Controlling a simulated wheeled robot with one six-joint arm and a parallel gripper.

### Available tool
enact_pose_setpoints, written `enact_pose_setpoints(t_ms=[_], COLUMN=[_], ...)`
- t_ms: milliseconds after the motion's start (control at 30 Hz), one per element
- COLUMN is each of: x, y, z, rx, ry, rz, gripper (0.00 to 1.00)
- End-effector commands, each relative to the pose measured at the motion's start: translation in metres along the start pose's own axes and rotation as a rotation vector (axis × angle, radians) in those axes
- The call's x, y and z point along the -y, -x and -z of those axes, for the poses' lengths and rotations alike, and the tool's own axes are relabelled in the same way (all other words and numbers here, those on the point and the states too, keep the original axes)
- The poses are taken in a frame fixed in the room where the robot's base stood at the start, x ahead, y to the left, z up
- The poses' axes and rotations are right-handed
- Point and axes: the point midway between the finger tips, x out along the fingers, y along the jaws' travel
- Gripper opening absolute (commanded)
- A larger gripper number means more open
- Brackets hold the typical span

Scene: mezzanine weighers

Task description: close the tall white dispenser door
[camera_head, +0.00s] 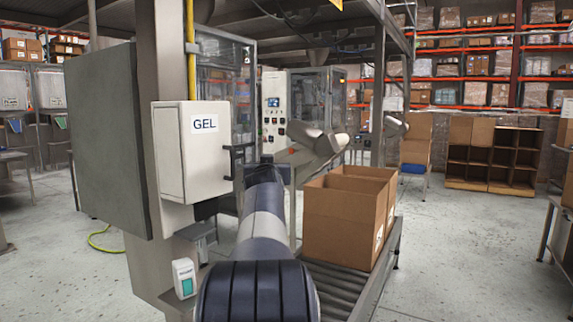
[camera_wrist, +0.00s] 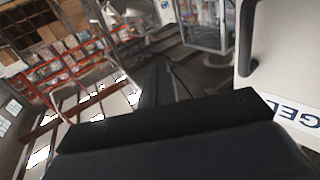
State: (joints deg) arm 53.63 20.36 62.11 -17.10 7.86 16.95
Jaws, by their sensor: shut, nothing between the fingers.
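The white dispenser (camera_head: 168,155) is a tall box on a grey post, with a blue "GEL" label on its door (camera_head: 208,172). A dark handle (camera_head: 238,162) stands out at the door's right edge. In the wrist view the white door (camera_wrist: 275,65) fills the right side, with its black handle (camera_wrist: 248,40) and part of the label upside down. I cannot tell whether the door is flush with the box. My gripper (camera_wrist: 165,85) is shut and empty, beside the door and apart from the handle. In the head view my arm hides most of it.
An open cardboard box (camera_head: 342,225) stands on a roller conveyor (camera_head: 345,285) to the right of my arm. A large grey panel (camera_head: 103,140) is left of the dispenser.

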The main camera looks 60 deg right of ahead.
Motion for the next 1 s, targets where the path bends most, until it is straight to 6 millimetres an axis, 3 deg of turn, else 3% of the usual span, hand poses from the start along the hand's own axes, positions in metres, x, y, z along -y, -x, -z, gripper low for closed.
enact_pose_setpoints(t_ms=[700, 1000], x=[-0.037, -0.042], y=[0.018, 0.025], z=[0.005, 0.002], rx=[0.0, -0.001], ry=[0.003, 0.001], rz=[-0.005, 0.005], gripper=[0.0, 0.0])
